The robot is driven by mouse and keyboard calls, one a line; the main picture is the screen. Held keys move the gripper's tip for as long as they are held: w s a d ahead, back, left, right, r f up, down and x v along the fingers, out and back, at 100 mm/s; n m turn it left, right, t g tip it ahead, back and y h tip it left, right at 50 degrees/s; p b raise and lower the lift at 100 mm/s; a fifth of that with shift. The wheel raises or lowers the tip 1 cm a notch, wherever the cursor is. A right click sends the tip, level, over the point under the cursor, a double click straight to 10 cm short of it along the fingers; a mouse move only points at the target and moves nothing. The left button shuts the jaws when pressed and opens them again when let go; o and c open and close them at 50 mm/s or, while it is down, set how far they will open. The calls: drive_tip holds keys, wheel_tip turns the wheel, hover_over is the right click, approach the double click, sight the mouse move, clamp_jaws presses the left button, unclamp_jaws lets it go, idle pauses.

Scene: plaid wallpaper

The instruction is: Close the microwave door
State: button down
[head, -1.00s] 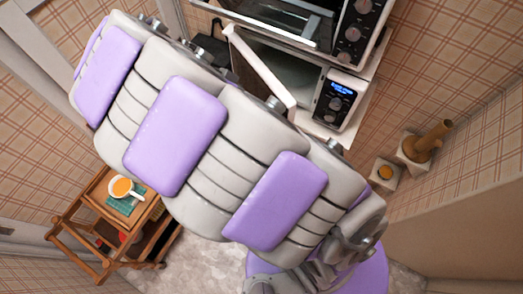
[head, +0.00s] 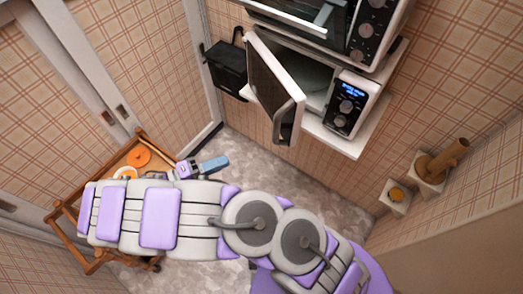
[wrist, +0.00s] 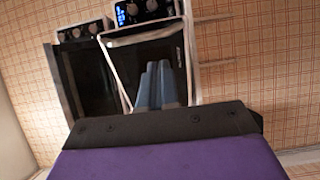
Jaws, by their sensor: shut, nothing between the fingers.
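The microwave (head: 357,92) is white with a lit blue display and knobs, on a shelf at the upper right of the head view. Its door (head: 268,80) stands open, swung out to the left, with a handle at its lower end. My gripper (head: 222,161) is shut and empty, left of and below the door in the head view, apart from it. In the wrist view the blue fingers (wrist: 158,68) are together in front of the door's dark window (wrist: 145,58). They hide part of it, and the display shows at the top.
An oven (head: 325,22) with knobs sits above the microwave. A black bin-like container (head: 226,64) is on the wall behind the door. A wooden cart (head: 130,160) stands at the left, under my arm. A wall holder (head: 425,165) is at the right. Floor below the door is clear.

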sight(273, 141)
drive_tip(key=x, duration=1.4)
drive_tip(key=shift+a+b, duration=0.1)
drive_tip(key=shift+b, duration=0.3)
drive_tip(key=shift+f, duration=0.1)
